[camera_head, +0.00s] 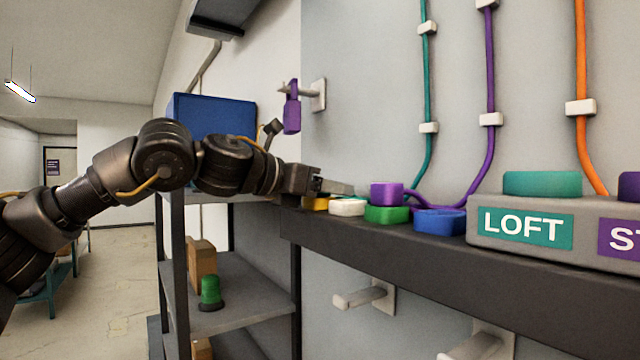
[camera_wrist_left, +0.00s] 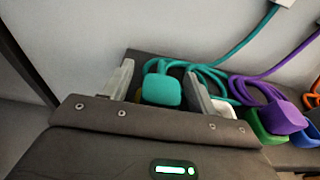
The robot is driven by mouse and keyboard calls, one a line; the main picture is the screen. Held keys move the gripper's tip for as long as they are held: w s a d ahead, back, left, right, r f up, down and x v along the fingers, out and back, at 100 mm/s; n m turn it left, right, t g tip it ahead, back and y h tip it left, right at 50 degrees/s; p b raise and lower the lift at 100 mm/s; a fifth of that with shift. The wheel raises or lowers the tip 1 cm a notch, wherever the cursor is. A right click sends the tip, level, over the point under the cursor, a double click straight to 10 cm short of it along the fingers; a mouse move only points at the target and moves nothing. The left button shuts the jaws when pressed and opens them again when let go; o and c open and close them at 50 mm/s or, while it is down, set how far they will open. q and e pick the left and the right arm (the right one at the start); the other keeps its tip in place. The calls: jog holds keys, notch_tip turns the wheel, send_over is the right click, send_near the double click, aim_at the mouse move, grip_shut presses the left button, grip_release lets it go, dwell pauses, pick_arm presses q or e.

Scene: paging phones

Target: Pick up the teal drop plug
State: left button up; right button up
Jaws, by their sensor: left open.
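The teal drop plug (camera_wrist_left: 162,92) shows in the left wrist view with its teal cable coiled behind it. My left gripper (camera_wrist_left: 160,85) is open, with one finger on each side of the plug. I cannot tell whether either finger touches it. In the head view my left gripper (camera_head: 345,187) reaches in from the left over the far end of the dark shelf, and the teal plug is hidden there. The teal cable (camera_head: 427,100) runs down the wall to the shelf. My right gripper is not in view.
A purple plug (camera_head: 387,193) sits by a green socket (camera_head: 386,215), near white (camera_head: 347,208), yellow (camera_head: 315,204) and blue (camera_head: 440,222) ones. A grey box labelled LOFT (camera_head: 490,245) stands at right. A purple item (camera_head: 292,110) hangs on a wall hook.

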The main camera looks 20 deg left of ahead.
pick_arm(q)
jog(key=shift+w+d+f, duration=0.1)
jog(key=shift+w+d, duration=0.05)
jog(key=shift+w, duration=0.15)
jog(key=shift+s, duration=0.2)
jog(key=shift+s+a, duration=0.15)
jog(key=shift+a, duration=0.05)
jog(key=shift+c, duration=1)
jog(key=shift+d, duration=0.1)
jog(key=c, duration=0.9)
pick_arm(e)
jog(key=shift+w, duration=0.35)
pick_arm(q)
notch_tip(320, 180, up, 10)
jog(key=shift+r+b, duration=0.1)
jog(key=shift+b, duration=0.5)
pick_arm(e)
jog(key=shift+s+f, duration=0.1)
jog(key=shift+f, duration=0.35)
